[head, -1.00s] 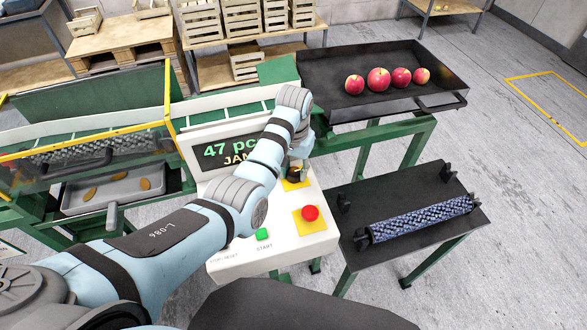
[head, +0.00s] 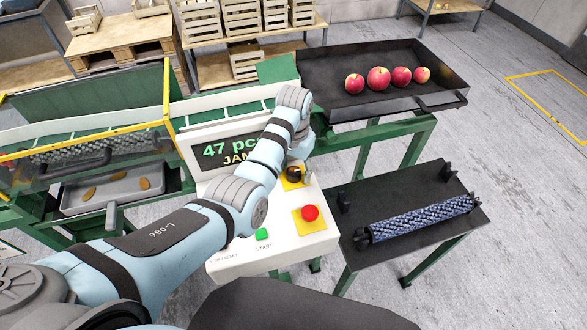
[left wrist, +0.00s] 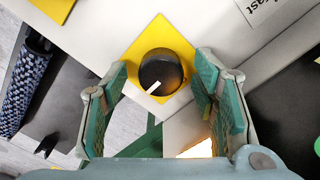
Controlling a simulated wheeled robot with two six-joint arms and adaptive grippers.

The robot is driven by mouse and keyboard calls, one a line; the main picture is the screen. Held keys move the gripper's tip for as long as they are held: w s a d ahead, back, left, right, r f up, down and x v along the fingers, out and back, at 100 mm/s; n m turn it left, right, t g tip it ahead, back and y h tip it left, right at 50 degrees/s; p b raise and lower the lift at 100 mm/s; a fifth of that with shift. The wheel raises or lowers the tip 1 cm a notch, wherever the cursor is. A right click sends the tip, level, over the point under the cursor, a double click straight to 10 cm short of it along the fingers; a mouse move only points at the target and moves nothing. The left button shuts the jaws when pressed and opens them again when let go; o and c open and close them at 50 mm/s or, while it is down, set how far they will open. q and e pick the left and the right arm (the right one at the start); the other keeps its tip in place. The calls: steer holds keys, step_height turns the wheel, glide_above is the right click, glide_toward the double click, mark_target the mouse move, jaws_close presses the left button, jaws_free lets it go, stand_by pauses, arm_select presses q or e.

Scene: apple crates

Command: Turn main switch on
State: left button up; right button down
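The main switch appears to be the black round knob (head: 294,174) on a yellow square plate on the white control panel (head: 272,246). In the left wrist view the knob (left wrist: 160,72) has a white pointer mark toward the lower left. My left gripper (left wrist: 161,80) is open, with its green-padded fingers on either side of the knob and no clear contact. In the head view my left arm reaches across the panel and largely hides this gripper (head: 305,168). My right gripper is not in view.
A red button (head: 310,213) on yellow and a green START button (head: 262,235) are on the panel. A display (head: 231,152) reads "47 pc" and "JAM", partly covered by my arm. A black tray (head: 440,88) with apples and a dark table (head: 420,245) with a roller stand right.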

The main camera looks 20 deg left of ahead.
mark_target(293, 171)
arm_select(q)
steer(key=shift+r, duration=0.15)
step_height(293, 171, up, 7)
steer(key=shift+r, duration=0.15)
steer(key=shift+a, duration=0.1)
stand_by(0.4)
